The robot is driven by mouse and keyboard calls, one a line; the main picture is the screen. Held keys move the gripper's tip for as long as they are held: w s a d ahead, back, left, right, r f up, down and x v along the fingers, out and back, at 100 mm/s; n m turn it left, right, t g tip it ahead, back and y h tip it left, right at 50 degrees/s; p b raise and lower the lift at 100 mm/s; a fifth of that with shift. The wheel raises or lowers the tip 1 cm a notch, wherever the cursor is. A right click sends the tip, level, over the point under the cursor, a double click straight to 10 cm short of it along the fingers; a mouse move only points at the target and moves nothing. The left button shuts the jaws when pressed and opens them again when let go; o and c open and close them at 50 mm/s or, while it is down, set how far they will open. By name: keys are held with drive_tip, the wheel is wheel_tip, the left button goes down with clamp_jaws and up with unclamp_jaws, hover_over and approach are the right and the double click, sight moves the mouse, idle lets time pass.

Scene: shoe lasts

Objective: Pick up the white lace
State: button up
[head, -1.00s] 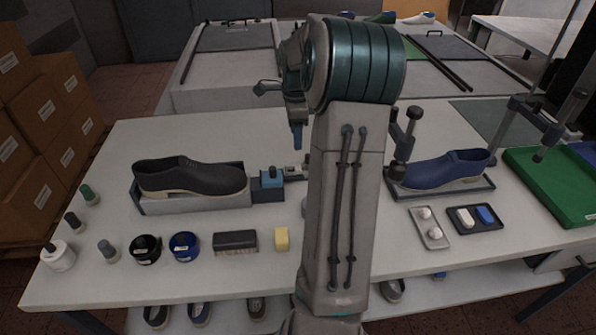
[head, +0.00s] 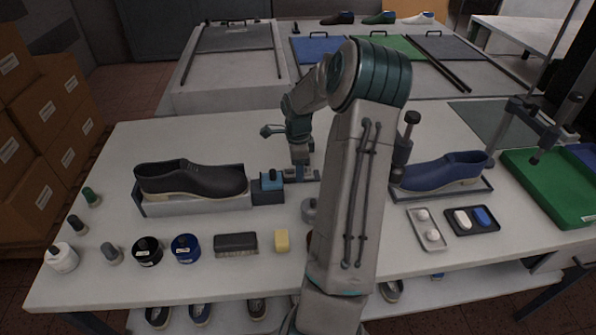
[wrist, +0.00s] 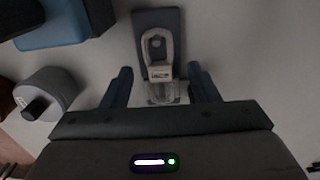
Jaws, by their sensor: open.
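A pale loop with a banded middle, which looks like the white lace (wrist: 158,48), lies on a dark blue-grey pad (wrist: 160,19) in the wrist view. My gripper (wrist: 159,76) is open, its two dark fingers apart on either side of the loop's near end. Nothing is clearly held between them; whether they touch the loop cannot be told. A clear, glassy piece (wrist: 163,94) shows just below the band. In the head view my gripper (head: 302,172) is low over the table's middle, and the lace there is too small to make out.
A blue block on a dark stand (head: 269,188) and a black shoe (head: 190,177) are left of my gripper. A grey round piece (head: 309,211) is nearer. A blue shoe (head: 442,172) and small trays (head: 488,228) are right. Jars and a brush (head: 236,241) line the front.

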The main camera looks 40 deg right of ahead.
drive_tip(key=c, duration=1.1)
drive_tip(key=shift+c, duration=0.2)
drive_tip(key=shift+r, duration=0.15)
